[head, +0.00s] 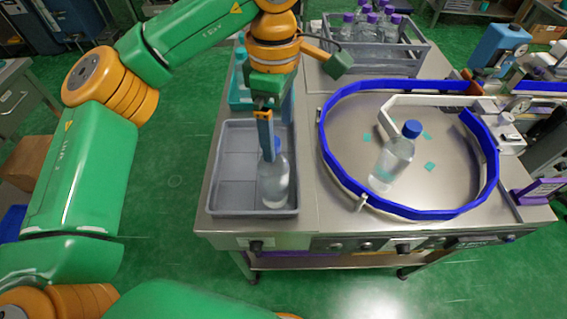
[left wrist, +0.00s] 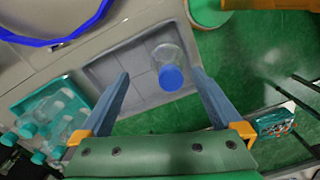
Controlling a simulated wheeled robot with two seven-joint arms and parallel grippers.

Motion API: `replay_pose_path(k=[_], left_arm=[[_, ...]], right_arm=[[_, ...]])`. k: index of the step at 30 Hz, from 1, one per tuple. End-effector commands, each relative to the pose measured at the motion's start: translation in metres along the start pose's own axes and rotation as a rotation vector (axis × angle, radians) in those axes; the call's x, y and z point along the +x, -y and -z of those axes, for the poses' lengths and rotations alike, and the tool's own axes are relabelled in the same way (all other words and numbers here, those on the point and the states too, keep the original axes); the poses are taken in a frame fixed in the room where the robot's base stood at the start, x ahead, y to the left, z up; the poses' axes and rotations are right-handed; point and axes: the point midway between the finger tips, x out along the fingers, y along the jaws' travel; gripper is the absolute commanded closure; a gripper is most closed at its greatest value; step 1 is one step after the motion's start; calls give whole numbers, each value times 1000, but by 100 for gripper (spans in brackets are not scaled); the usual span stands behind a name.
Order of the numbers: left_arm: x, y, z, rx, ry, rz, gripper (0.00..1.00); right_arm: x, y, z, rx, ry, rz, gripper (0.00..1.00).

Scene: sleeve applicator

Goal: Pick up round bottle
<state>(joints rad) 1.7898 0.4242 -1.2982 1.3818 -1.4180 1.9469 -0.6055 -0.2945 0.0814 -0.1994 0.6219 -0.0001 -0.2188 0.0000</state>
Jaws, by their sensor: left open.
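A clear round bottle (head: 274,185) with a blue cap stands in the grey tray (head: 222,207) at the left end of the steel table. In the left wrist view the bottle (left wrist: 165,54) is seen from above, cap towards the camera, near the tray's edge. My left gripper (head: 277,140) is open above the tray, fingers pointing down. One finger partly hides the bottle's cap in the head view. In the left wrist view the bottle shows in the gap between the fingertips (left wrist: 160,74), with no visible contact. My right gripper is not in view.
A grey crate (head: 383,56) of purple-capped bottles stands behind. A teal tray (left wrist: 40,88) with several bottles adjoins the grey tray.

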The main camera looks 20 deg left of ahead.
Motion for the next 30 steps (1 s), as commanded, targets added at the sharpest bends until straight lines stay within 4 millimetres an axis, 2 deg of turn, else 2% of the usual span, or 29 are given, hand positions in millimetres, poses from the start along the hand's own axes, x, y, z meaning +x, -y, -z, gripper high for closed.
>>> replay_pose_path(k=[1,5,11,15,21,22,23,30], left_arm=[[5,0,3,-4,-12,-3,0],[13,0,7,-7,-24,-1,0],[46,2,10,-6,-22,3,0],[69,1,10,-6,-20,1,0],[73,1,9,-6,-18,-3,0],[73,1,9,-6,-18,-3,3],[73,1,9,-6,-18,-3,11],[72,1,9,-6,-18,-2,76]], right_arm=[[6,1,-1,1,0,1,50],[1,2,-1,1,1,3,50],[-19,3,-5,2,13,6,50],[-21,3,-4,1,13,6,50],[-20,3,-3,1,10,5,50],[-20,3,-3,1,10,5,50],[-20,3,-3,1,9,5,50],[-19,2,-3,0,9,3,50]])
